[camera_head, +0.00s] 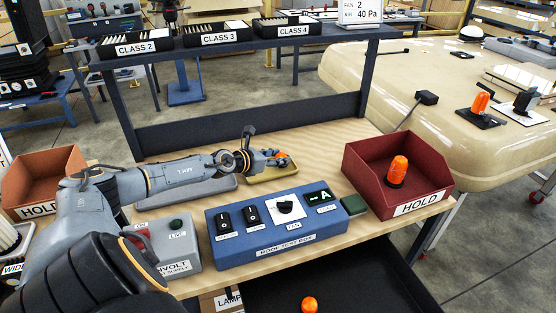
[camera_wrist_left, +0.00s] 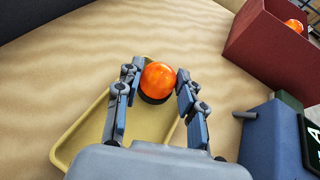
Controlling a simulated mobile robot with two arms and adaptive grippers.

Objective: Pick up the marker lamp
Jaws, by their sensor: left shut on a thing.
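An orange marker lamp with a dark base (camera_wrist_left: 157,82) is between the two fingers of my left gripper (camera_wrist_left: 155,100), which is shut on it. In the head view the lamp (camera_head: 282,158) shows in part at the tip of my left gripper (camera_head: 273,159). The lamp is over the far end of a shallow yellow tray (camera_head: 287,172); I cannot tell whether it touches the tray. The tray also shows in the left wrist view (camera_wrist_left: 80,150). My right gripper is not in view.
A red HOLD bin (camera_head: 370,192) holds another orange lamp (camera_head: 398,171). A blue test box (camera_head: 262,243) stands in front of the tray. Another orange lamp (camera_head: 309,304) is below the bench front. A dark shelf rail (camera_head: 250,118) runs behind.

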